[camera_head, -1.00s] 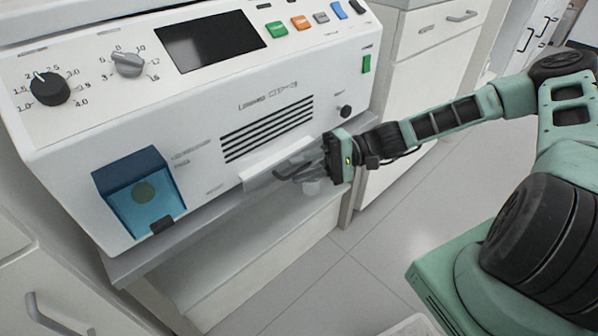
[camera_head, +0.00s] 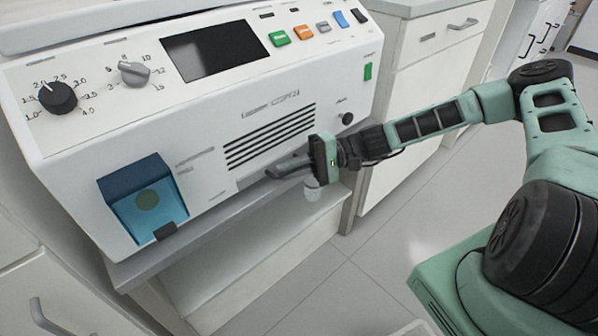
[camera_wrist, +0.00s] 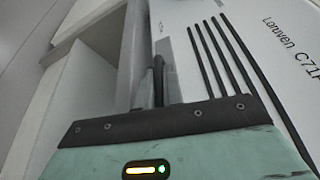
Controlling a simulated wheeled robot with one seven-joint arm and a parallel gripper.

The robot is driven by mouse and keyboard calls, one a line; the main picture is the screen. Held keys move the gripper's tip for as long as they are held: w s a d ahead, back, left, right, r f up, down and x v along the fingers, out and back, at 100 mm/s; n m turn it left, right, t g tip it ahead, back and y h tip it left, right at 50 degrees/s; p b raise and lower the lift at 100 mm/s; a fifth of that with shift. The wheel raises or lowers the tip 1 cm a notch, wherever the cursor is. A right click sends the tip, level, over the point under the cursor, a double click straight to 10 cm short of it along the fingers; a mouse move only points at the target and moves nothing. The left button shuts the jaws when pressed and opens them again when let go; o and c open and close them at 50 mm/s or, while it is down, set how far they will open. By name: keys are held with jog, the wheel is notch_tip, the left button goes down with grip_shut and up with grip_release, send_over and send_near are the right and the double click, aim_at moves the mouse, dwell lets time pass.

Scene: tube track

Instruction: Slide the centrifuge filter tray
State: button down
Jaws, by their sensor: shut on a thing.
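The centrifuge filter tray (camera_head: 250,181) is a light grey strip low on the front of the white machine, below the black vent slots. It looks nearly flush with the machine front, and my fingers hide part of it. My gripper (camera_head: 272,173) reaches in from the right and is shut at the tray front. In the wrist view my dark fingers (camera_wrist: 158,80) are close together against the machine face. The exact grip point is hard to see.
The white machine (camera_head: 210,130) has a black dial (camera_head: 58,96), a grey dial (camera_head: 133,74), a dark screen (camera_head: 215,50) and a blue window compartment (camera_head: 147,200). A grey shelf edge (camera_head: 190,238) runs below it. The floor (camera_head: 345,270) in front is clear.

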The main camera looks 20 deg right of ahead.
jog(key=shift+w, duration=0.35)
jog(key=c, duration=1.5)
grip_release()
jog(key=d+p, duration=0.1)
jog(key=d, duration=0.4)
jog(key=s+d+r, duration=0.1)
jog(key=d, duration=0.5)
jog(key=d+p, duration=0.1)
jog(key=d, duration=0.5)
jog(key=shift+s+d+r+p, duration=0.1)
jog(key=shift+s+r+p, duration=0.05)
jog(key=shift+r+p, duration=0.15)
